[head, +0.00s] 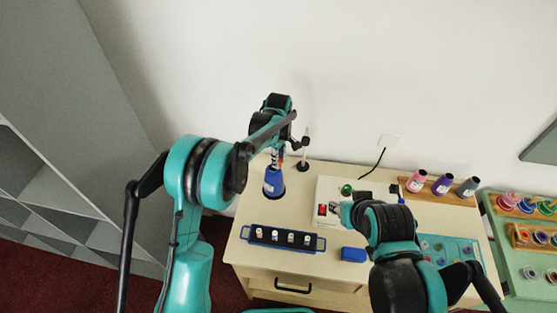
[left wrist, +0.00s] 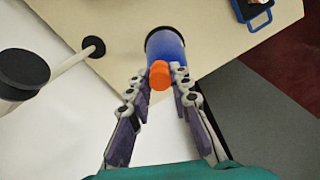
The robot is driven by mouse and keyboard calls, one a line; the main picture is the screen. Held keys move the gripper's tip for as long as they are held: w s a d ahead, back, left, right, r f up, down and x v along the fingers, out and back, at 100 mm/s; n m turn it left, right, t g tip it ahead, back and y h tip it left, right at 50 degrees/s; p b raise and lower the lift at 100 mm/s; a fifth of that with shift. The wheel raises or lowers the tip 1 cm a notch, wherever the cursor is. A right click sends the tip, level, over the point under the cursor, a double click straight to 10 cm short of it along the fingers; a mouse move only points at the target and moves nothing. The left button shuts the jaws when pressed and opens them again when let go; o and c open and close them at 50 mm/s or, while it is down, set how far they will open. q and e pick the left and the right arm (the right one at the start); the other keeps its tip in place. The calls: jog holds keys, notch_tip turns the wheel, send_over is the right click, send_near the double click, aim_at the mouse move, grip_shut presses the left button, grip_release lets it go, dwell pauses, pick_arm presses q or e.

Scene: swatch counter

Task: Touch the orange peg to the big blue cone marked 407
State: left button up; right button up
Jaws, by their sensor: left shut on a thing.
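The big blue cone (head: 274,183) stands upright at the left of the counter, with a white label too small to read. It also shows in the left wrist view (left wrist: 165,45), just beyond my fingertips. My left gripper (head: 277,157) is above the cone and shut on the orange peg (left wrist: 159,75). In the left wrist view the peg sits between the fingertips (left wrist: 161,80) and overlaps the cone's near edge. I cannot tell whether they touch.
A dark stand with a thin post (head: 304,166) is close right of the cone. A blue tray (head: 318,244) with several small pieces lies in front. A blue block (head: 353,254) lies right of it. Pink, purple and grey cones (head: 443,185) stand on a rack at the back right.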

pick_arm(q)
jog(key=shift+r+p, duration=0.95)
jog(key=shift+r, duration=1.15)
